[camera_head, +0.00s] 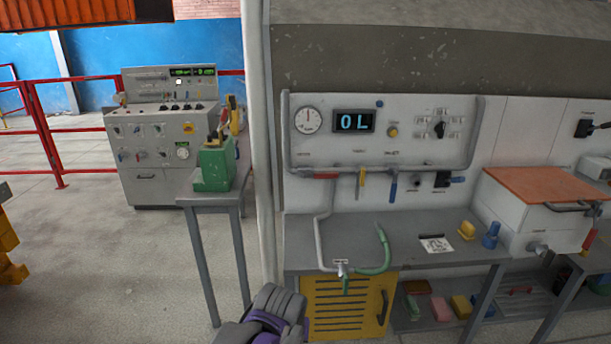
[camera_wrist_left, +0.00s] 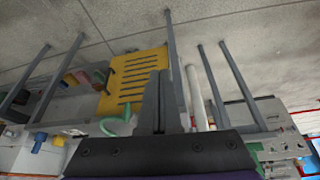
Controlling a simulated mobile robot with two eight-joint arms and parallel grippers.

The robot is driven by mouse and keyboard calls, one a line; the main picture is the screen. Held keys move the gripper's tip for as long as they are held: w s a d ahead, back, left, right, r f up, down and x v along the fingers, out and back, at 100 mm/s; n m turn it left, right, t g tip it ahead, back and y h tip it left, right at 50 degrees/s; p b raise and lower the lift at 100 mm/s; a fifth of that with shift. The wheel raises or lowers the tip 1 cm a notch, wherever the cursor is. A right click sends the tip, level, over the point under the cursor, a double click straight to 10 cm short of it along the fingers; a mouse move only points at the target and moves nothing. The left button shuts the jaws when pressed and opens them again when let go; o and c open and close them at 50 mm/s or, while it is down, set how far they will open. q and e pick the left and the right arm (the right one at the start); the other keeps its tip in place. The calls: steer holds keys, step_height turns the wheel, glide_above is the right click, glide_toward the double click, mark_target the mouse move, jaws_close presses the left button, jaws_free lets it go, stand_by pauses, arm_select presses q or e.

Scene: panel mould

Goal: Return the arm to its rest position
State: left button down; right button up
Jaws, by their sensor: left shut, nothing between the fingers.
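A grey and purple part of my own arm (camera_head: 270,312) shows at the bottom of the head view, in front of the yellow louvred cabinet (camera_head: 345,322). The fingertips cannot be made out there. In the left wrist view my left gripper (camera_wrist_left: 161,95) has its dark fingers together, with nothing between them. The fingers are clear of the cabinet, which shows behind them in this upside-down view (camera_wrist_left: 135,80). My right gripper is in neither view.
A grey workbench (camera_head: 390,228) with a green hose (camera_head: 384,250) stands beyond my arm. A white post (camera_head: 258,150) rises left of it. A small table (camera_head: 190,200) bears a green device (camera_head: 214,167). The floor at left (camera_head: 110,270) is mostly open.

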arm_select(q)
steer(key=s+a+f+p, duration=0.1)
steer(key=s+a+p, duration=0.1)
steer(key=s+a, duration=0.5)
steer(key=s+a+f+n+t+p, duration=0.1)
steer(key=s+a, duration=0.6)
steer(key=s, duration=0.5)
steer(key=shift+a+y+p, duration=0.3)
steer(key=shift+a+p, duration=0.05)
